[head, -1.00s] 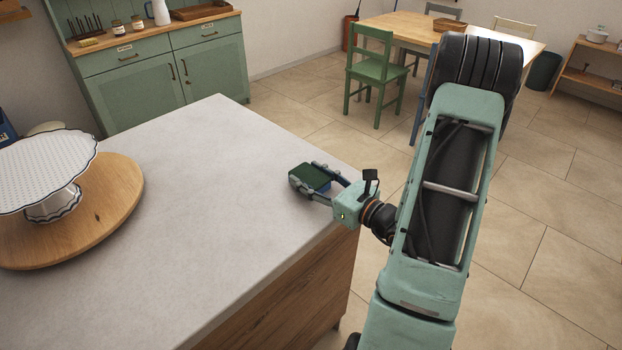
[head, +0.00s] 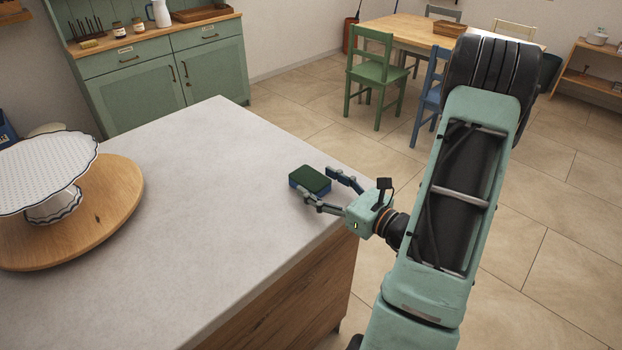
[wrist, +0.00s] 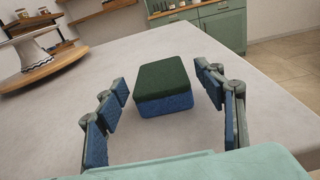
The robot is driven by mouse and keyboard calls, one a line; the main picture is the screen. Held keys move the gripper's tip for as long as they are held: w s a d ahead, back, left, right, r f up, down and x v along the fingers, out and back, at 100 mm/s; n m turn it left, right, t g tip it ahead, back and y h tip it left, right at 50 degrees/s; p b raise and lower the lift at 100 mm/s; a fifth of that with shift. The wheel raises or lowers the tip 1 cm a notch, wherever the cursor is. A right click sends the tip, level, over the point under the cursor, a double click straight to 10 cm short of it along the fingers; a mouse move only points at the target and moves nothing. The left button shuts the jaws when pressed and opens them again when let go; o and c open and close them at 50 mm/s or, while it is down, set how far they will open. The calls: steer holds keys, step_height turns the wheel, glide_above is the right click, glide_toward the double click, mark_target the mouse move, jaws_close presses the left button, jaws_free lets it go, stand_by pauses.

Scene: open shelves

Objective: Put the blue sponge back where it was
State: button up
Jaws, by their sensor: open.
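The blue sponge (head: 312,182) has a dark green top layer and lies on the pale counter near its right edge. In the wrist view the sponge (wrist: 165,88) sits just beyond and between the spread fingers, with gaps on both sides. My gripper (head: 330,193) is open and empty, low over the counter to the right of the sponge. Its blue-padded fingers also show in the wrist view (wrist: 167,100).
A round wooden board (head: 120,205) with a white scalloped cake stand (head: 45,165) is at the counter's left. The grey counter (head: 200,230) is clear between it and the sponge. A green cabinet (head: 165,75), a table and chairs (head: 370,75) stand behind.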

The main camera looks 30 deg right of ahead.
steer(key=v, duration=0.8)
steer(key=shift+s+d, duration=0.1)
steer(key=shift+s, duration=0.2)
steer(key=shift+r, duration=0.1)
